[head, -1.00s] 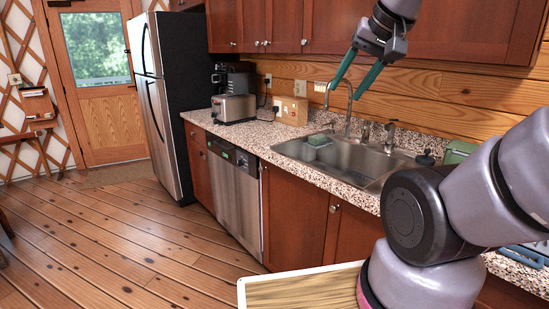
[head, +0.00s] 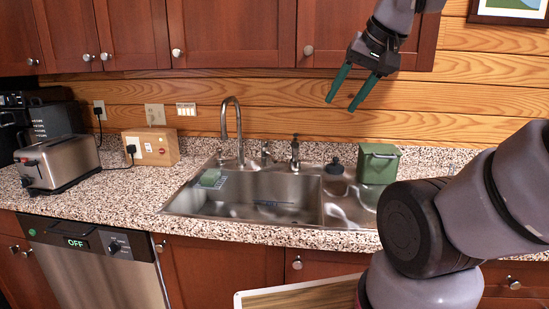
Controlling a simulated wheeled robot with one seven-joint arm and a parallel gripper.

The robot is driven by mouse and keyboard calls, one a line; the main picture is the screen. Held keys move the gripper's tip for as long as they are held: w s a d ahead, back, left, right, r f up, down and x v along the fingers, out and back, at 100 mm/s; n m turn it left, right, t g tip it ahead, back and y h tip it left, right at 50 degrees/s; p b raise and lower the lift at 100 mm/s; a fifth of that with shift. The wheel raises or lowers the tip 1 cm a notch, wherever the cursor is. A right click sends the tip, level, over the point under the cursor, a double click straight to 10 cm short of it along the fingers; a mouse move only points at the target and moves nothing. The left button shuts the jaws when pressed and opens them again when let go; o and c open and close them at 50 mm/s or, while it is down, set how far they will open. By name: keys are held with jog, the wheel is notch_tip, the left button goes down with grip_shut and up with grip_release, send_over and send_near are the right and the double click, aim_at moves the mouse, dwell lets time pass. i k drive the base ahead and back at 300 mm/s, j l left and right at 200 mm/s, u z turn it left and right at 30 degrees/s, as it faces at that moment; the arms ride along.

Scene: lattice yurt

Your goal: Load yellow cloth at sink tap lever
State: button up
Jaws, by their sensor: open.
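No yellow cloth shows in the head view. The sink (head: 270,190) is a steel basin in the counter, with a tall curved tap (head: 239,125) at its back. A small metal fitting (head: 265,153) right of the tap may be the tap lever; I cannot be sure. My gripper (head: 341,104) is open, with two green fingers pointing down and left. It appears empty, high in front of the wood wall, and touches nothing visible.
A green box (head: 378,164) and a dark stopper-like item (head: 334,166) stand right of the basin. A soap dispenser (head: 295,154) is behind it; a green sponge (head: 209,177) is at its left. A toaster (head: 60,163) stands far left. A wood-topped board (head: 300,298) is low in front.

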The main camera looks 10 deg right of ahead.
aim_at(272, 158)
jog(key=j+z, duration=0.35)
jog(key=z, duration=1.45)
jog(key=j+u, duration=0.35)
jog(key=j, duration=0.3)
jog(key=j+u, duration=0.3)
jog(key=j, duration=0.4)
